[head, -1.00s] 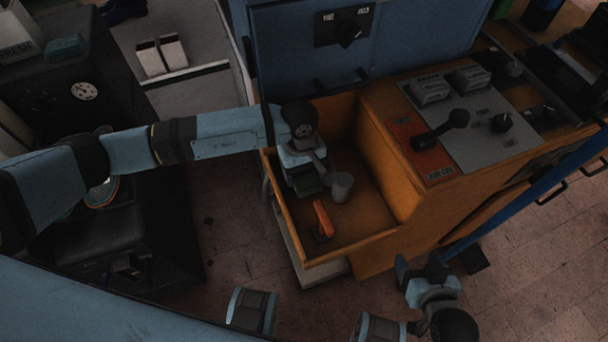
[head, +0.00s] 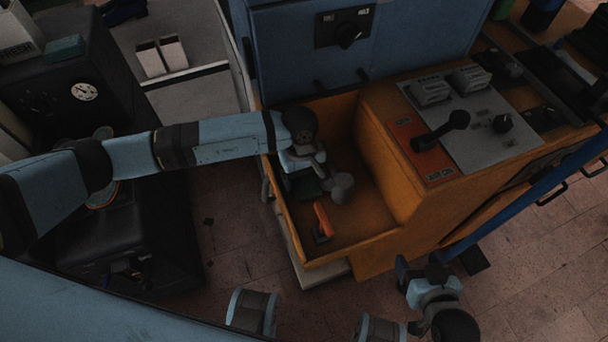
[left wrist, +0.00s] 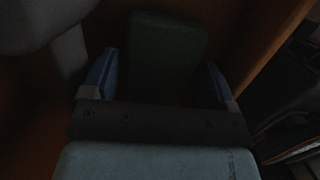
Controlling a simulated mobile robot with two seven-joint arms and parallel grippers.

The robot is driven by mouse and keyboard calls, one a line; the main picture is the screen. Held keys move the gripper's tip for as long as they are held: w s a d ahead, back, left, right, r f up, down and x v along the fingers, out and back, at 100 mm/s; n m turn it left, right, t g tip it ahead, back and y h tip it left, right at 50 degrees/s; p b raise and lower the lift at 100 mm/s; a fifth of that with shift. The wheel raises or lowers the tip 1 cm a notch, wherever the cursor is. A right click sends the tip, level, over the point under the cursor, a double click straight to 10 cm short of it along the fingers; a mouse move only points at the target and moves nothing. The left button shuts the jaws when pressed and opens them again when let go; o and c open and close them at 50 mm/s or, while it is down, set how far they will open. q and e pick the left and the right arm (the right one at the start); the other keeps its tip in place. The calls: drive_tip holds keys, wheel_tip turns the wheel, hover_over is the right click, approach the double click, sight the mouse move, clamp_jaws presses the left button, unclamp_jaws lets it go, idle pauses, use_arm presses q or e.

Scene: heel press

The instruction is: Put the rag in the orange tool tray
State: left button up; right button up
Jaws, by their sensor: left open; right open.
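The orange tool tray (head: 376,215) is the open bin at the front of the orange machine. A dark green flat piece, which looks like the rag (head: 308,188), lies inside it near the left wall, partly hidden by my left wrist. My left gripper (left wrist: 158,82) is down in the tray, open. In the left wrist view the green rag (left wrist: 166,50) shows beyond and between its two blue fingers, with a gap at each side. My right gripper (head: 418,268) is open and empty, low at the bottom right, outside the tray.
A grey cylindrical object (head: 342,187) and an orange-handled tool (head: 323,222) share the tray. A control panel with a lever (head: 440,132) stands to the right. A black cabinet with a gauge (head: 84,91) is at left.

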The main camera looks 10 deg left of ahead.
use_arm(q)
drive_tip(key=r+p, duration=0.1)
drive_tip(key=r, duration=0.4)
drive_tip(key=w+r+p, duration=0.1)
drive_tip(key=r, duration=0.1)
drive_tip(key=shift+a+r+p, duration=0.15)
drive_tip(key=shift+a+p, duration=0.15)
use_arm(e)
drive_tip(key=shift+s+d+r, duration=0.15)
drive_tip(key=shift+r, duration=0.2)
drive_tip(key=shift+r, duration=0.1)
use_arm(q)
drive_tip(key=shift+s, duration=0.1)
